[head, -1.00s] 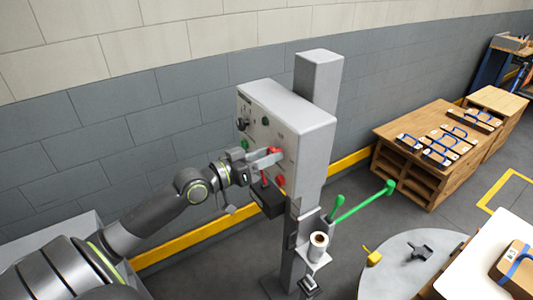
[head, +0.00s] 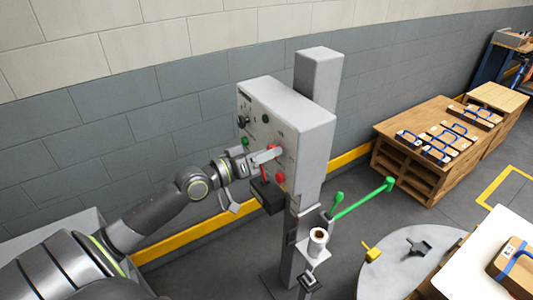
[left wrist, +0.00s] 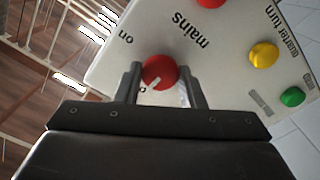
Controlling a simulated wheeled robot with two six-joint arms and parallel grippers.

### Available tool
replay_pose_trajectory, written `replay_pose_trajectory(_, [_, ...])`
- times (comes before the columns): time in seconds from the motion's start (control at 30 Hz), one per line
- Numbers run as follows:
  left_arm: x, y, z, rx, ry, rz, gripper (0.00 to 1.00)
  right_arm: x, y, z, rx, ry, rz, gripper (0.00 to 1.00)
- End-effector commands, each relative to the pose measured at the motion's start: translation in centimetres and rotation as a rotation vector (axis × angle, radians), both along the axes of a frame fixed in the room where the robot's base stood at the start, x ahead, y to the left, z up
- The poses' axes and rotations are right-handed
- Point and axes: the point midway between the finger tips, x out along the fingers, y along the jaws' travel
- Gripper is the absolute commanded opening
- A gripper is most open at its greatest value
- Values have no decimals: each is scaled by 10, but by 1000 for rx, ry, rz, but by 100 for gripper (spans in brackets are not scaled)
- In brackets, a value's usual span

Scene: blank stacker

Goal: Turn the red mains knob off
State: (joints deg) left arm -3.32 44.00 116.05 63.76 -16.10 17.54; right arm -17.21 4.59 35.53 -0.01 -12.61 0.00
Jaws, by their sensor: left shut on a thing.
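The red mains knob (left wrist: 161,69) is on the pale panel, between the two fingers of my left gripper (head: 266,156) in the left wrist view. The gripper is shut on the knob. The knob's white pointer mark slants to the lower left in that view, towards a label partly hidden by a finger; the "on" label is at upper left, away from the mark. In the head view the knob is mostly covered by the fingers. My right gripper is not in view.
The grey control box (head: 302,112) stands on a post. A red button (head: 279,176) and a red-handled lever (head: 264,173) sit just below my gripper. In the wrist view, a yellow knob (left wrist: 263,54) and a green one (left wrist: 292,97) are to the right. Green-handled levers (head: 363,199) stick out at right.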

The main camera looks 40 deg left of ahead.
Motion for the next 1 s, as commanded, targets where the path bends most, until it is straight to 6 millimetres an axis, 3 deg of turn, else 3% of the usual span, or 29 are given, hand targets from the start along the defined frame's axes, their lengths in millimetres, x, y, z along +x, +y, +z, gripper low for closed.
replay_pose_trajectory(0.03, [0, 0, 0, -4, 2, 0, 13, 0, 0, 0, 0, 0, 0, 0])
replay_pose_trajectory(0.07, [0, 0, 0, -4, 2, 0, 38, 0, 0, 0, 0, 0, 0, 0])
replay_pose_trajectory(0.2, [0, 0, 0, -2, 1, 0, 57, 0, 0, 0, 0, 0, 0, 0])
replay_pose_trajectory(0.63, [-8, 4, -1, 3, 1, 1, 57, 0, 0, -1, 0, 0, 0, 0])
replay_pose_trajectory(1.0, [-59, 24, -2, 4, 7, -2, 57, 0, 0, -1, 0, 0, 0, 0])
